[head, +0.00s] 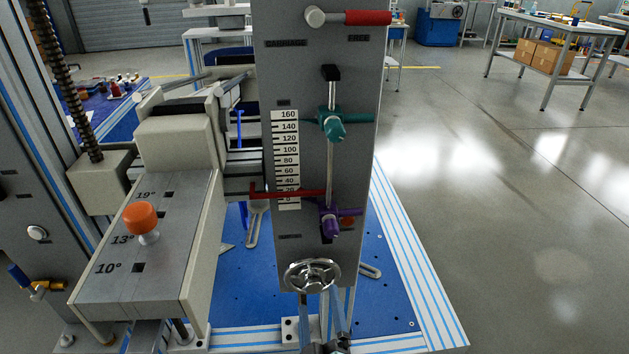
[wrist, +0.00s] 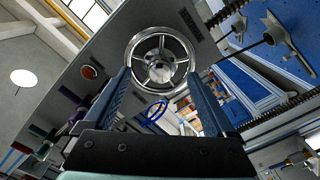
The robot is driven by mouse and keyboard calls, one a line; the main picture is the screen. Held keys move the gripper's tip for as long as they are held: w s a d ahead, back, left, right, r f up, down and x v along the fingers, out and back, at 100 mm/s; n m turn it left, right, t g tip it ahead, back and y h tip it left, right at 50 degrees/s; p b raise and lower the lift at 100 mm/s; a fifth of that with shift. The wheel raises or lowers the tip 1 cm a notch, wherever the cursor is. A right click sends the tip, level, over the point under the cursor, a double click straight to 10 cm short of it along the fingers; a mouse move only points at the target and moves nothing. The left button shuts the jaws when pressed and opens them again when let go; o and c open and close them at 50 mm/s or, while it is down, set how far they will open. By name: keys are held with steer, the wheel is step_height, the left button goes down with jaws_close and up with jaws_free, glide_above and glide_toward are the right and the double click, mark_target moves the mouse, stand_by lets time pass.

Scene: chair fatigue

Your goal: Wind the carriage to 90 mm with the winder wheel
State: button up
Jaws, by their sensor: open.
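The chrome winder wheel (head: 312,275) sits low on the front of the grey upright panel (head: 275,60); it also shows spoked and round in the wrist view (wrist: 159,62). My gripper (head: 322,297) is open just below the wheel. In the wrist view its blue fingertips (wrist: 158,76) appear at either side of the rim, empty between; I cannot tell whether they touch it. The white scale (head: 288,150) runs from 0 to 160. A red pointer (head: 290,193) lies near the 20 mark. The carriage itself is not clearly distinguishable.
A teal clamp (head: 334,126) and purple clamp (head: 332,225) stand on a vertical rod. A red-handled lever (head: 367,18) is at the panel top. An orange knob (head: 141,217) stands by the 13° mark at left.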

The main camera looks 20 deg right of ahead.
steer(key=shift+n, duration=0.7)
